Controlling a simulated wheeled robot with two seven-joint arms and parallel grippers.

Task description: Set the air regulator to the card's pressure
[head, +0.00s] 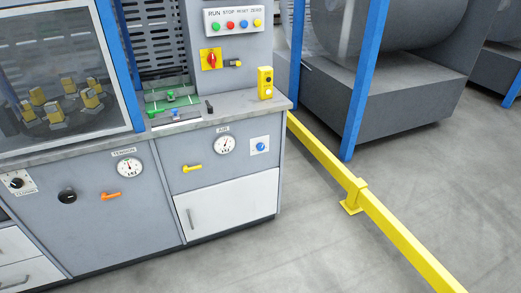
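The air gauge (225,146) is a round white dial under a label reading AIR, on the grey cabinet front right of the picture's centre-left. Its needle reading is too small to tell. A blue knob (261,147) on a white plate sits just right of the gauge and looks like the air regulator. A yellow lever handle (192,168) sticks out to the gauge's lower left. I cannot make out a card with a pressure on it. Neither of my grippers is in view.
A tension gauge (130,167) and orange lever (111,196) are further left. A panel of coloured buttons (236,24), a red rotary switch (211,59) and a yellow pendant box (265,83) are above. A yellow floor rail (375,208) runs right; the front floor is clear.

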